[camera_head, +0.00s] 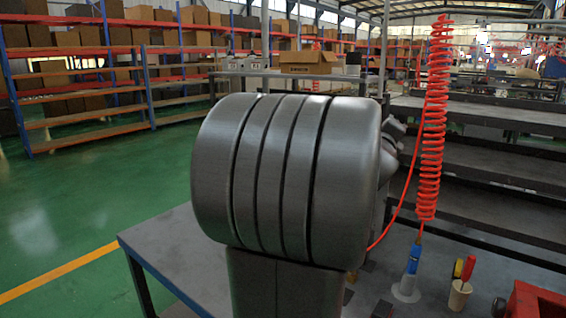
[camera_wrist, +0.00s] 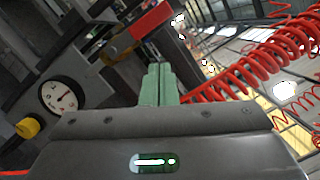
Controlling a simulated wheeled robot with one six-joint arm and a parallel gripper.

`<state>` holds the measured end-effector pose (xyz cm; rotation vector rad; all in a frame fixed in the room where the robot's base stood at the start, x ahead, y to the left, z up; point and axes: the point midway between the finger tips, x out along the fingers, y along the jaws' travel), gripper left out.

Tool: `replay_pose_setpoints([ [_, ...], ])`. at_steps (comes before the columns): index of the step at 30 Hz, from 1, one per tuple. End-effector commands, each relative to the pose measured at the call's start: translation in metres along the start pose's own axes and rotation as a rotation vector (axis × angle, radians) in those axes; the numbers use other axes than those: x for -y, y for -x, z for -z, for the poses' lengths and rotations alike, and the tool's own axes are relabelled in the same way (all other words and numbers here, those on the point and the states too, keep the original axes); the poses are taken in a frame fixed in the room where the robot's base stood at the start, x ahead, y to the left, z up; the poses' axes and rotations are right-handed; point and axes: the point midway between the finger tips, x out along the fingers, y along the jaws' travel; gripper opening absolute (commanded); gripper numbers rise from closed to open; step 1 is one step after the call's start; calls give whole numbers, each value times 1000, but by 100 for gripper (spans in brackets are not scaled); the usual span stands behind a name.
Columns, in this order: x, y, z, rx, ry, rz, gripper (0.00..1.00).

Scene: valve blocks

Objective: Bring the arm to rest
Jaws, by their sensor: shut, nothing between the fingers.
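My gripper (camera_wrist: 159,82) shows in the wrist view with its two pale green fingers together and nothing between them. It points up and away from the camera, clear of any surface that I can make out. In the head view, a large dark grey ribbed part of my arm (camera_head: 290,180) fills the middle, raised over the workbench (camera_head: 165,240). My gripper is hidden behind it there.
A red coiled hose (camera_head: 432,130) hangs at right, above a blue-handled tool (camera_head: 413,260). A cup with handles (camera_head: 459,295) and a red object (camera_head: 535,300) stand nearby. The wrist view shows a round gauge (camera_wrist: 63,96) and yellow knob (camera_wrist: 27,128) at left.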

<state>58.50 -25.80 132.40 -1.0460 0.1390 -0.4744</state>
Motion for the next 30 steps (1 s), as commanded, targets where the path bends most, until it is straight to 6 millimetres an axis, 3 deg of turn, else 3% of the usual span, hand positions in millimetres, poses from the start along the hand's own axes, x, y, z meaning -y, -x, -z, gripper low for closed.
replay_pose_setpoints([
  [18,-21,-21,32,29,-443,105,0],
  [30,-34,-19,38,25,-771,178,0],
])
